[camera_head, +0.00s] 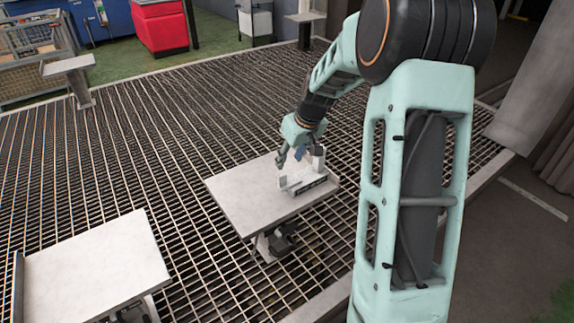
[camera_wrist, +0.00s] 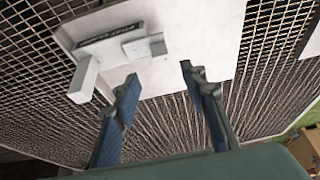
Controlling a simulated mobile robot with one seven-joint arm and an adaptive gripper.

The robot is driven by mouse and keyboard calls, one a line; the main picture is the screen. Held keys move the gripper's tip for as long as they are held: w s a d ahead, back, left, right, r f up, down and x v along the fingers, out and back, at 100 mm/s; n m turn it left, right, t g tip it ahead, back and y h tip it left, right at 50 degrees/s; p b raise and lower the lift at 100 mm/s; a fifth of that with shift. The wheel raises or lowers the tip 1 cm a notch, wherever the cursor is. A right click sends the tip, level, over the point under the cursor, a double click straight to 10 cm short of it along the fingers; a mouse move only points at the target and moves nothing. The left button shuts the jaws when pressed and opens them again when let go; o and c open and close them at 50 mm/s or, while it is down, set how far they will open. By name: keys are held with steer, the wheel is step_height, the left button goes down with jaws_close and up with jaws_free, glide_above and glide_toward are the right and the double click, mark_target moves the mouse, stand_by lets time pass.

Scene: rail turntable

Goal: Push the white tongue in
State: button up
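A small white fixture (camera_head: 306,183) with a dark lettered strip stands on a pale table near its right end. In the wrist view, the fixture (camera_wrist: 112,36) has a white upright block (camera_wrist: 84,80) at one end and a flat light-grey piece (camera_wrist: 146,47) at the other. I cannot tell for sure which part is the white tongue. My gripper (camera_head: 290,158) hangs just above the fixture, pointing down. In the wrist view, my gripper (camera_wrist: 158,74) has its blue-padded fingers wide apart with nothing between them. Part of the fixture is hidden behind my gripper in the head view.
The pale table (camera_head: 240,200) is bare on its left side. A second bare table (camera_head: 95,265) stands at the lower left. Grated flooring surrounds both. A red bin (camera_head: 162,30) and wire crates (camera_head: 35,50) are far back.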

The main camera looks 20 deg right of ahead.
mark_target(283, 175)
steer(key=shift+s+r, duration=0.15)
steer(key=shift+r, duration=0.15)
steer(key=b+x, duration=0.1)
steer(key=x, duration=1.1)
steer(key=shift+f+b, duration=0.1)
steer(key=shift+b, duration=0.25)
jaws_close()
steer(key=shift+d, duration=0.1)
